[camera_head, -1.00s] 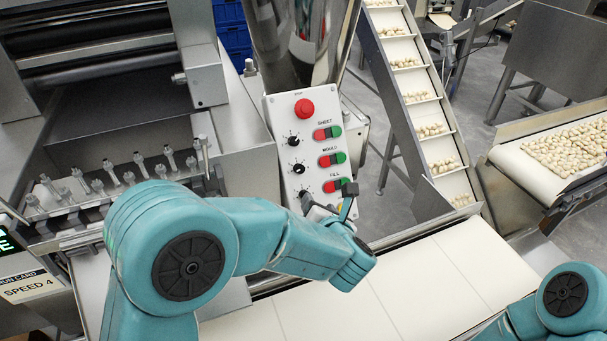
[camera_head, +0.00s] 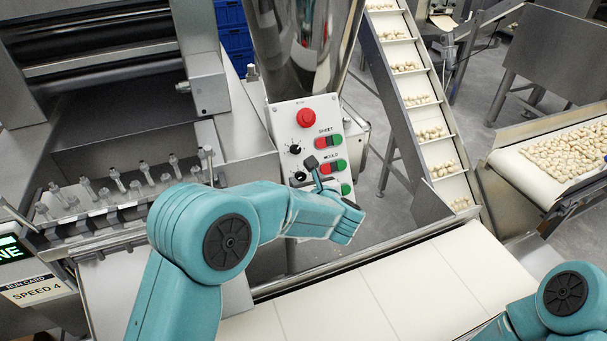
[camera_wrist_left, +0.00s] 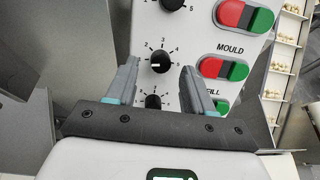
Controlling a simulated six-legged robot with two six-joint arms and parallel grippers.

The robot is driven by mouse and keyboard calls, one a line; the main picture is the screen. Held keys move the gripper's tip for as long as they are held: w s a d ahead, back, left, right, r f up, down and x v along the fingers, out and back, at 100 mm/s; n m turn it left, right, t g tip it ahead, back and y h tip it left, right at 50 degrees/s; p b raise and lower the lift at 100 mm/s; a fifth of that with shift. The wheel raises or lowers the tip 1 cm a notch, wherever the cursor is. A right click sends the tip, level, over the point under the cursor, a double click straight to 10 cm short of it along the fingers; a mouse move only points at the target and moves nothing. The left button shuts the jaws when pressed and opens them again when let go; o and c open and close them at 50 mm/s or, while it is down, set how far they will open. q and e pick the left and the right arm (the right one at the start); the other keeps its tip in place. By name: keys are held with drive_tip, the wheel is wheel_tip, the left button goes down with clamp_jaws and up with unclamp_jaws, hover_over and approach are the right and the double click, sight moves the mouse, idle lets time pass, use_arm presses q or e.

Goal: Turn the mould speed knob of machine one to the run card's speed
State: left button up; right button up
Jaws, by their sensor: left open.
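The control panel (camera_head: 310,128) carries a column of dark round knobs with dials. The mould speed knob (camera_wrist_left: 160,62) is the one beside the MOULD buttons (camera_wrist_left: 222,68). Its white mark points left, near the low end of the dial, away from 4. My left gripper (camera_wrist_left: 159,70) is open; in the wrist view its fingers stand on either side of this knob with gaps at both. I cannot tell how far the tips are from the panel. In the head view the gripper (camera_head: 313,173) covers part of the panel. The run card (camera_head: 36,292) reads SPEED 4. My right gripper is out of view.
The sheet knob (camera_head: 295,149) is above and the fill knob (camera_wrist_left: 153,101) below, close by. A red stop button (camera_head: 306,118) tops the panel. A pale conveyor (camera_head: 380,285) runs below my left arm. A row of metal fittings (camera_head: 115,180) stands left.

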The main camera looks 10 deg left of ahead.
sight(301, 176)
use_arm(q)
drive_tip(key=shift+x, duration=1.1)
drive_tip(key=shift+c, duration=0.3)
clamp_jaws()
